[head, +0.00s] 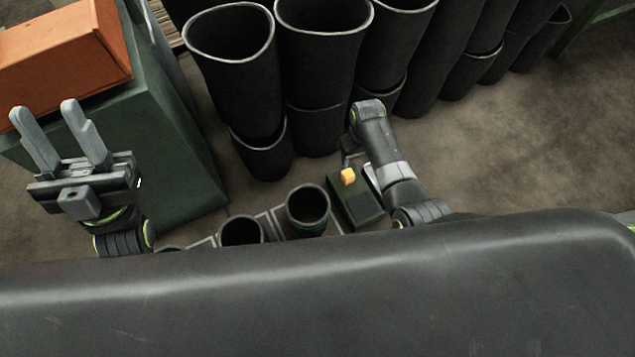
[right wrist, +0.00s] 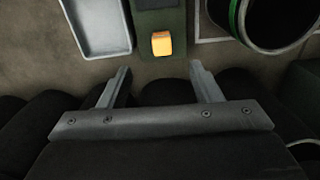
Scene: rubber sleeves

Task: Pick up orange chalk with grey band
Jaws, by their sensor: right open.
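A small orange chalk (head: 348,176) sits on a dark green block (head: 366,211) in the head view. It also shows in the right wrist view (right wrist: 161,43), near the front end of the block. I cannot make out its grey band. My right gripper (right wrist: 160,68) is open and empty; the chalk appears between and beyond its fingertips, apart from them. In the head view my right arm hangs just behind and right of the chalk, and its fingers are mostly hidden. My left gripper (head: 46,112) is open and empty at the far left.
A shallow grey tray (right wrist: 100,25) lies left of the block in the right wrist view. A round dark container (head: 308,207) with a green band stands beside the block. Tall black rubber sleeves (head: 232,75) stand behind. An orange box (head: 60,55) rests on a green cabinet (head: 165,150) at left.

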